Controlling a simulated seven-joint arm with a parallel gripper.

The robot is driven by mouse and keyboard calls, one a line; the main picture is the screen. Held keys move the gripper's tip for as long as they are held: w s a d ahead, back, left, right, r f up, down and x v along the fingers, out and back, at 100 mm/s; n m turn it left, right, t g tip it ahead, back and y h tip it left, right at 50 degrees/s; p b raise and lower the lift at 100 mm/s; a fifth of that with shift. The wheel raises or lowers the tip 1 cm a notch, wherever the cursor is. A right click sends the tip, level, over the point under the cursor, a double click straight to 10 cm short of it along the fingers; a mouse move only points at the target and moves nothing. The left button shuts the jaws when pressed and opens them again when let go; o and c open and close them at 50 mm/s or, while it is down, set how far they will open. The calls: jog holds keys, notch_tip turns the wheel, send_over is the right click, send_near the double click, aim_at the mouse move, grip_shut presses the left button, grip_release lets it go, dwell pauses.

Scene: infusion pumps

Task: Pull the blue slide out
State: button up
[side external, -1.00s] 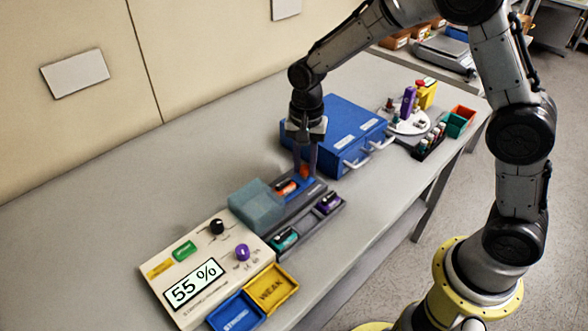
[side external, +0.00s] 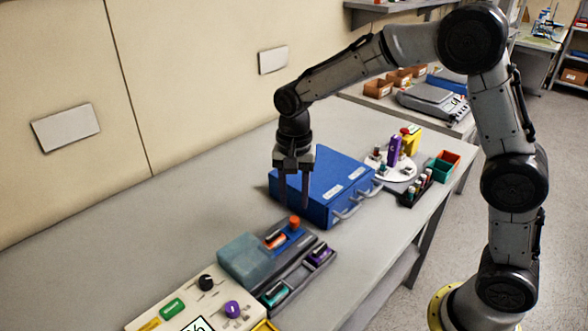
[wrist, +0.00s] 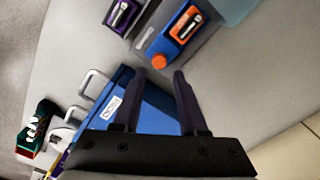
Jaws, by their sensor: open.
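The blue slide (side external: 290,240) lies in the grey pump rail, beside the clear bluish cover (side external: 246,260). It carries an orange piece (side external: 275,240) and has an orange knob (side external: 294,222) at its end. In the wrist view the blue slide (wrist: 168,45) shows at top centre, with its orange knob (wrist: 159,62) just beyond my fingertips. My gripper (side external: 293,205) is open and empty, pointing down above the knob and apart from it. It also shows in the wrist view (wrist: 159,77). How far out the slide stands is hard to tell.
A blue case (side external: 325,185) with white handles stands close behind the gripper. Purple (side external: 320,254) and teal (side external: 275,293) pieces sit in the neighbouring rail. A panel with knobs (side external: 190,310) stands in front. The table to the left is clear.

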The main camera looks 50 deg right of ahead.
notch_tip(320, 180, up, 8)
jog(key=shift+r, duration=0.15)
dwell(0.3)
jog(key=s+d+r+t, duration=0.35)
jog(key=s+r, duration=0.55)
jog(key=s, duration=0.3)
jog(key=s+d+f+n+t, duration=0.2)
jog(key=s+f+n, duration=0.5)
jog(key=s+n, duration=0.4)
jog(key=shift+s+d, duration=0.25)
jog(key=shift+s, duration=0.6)
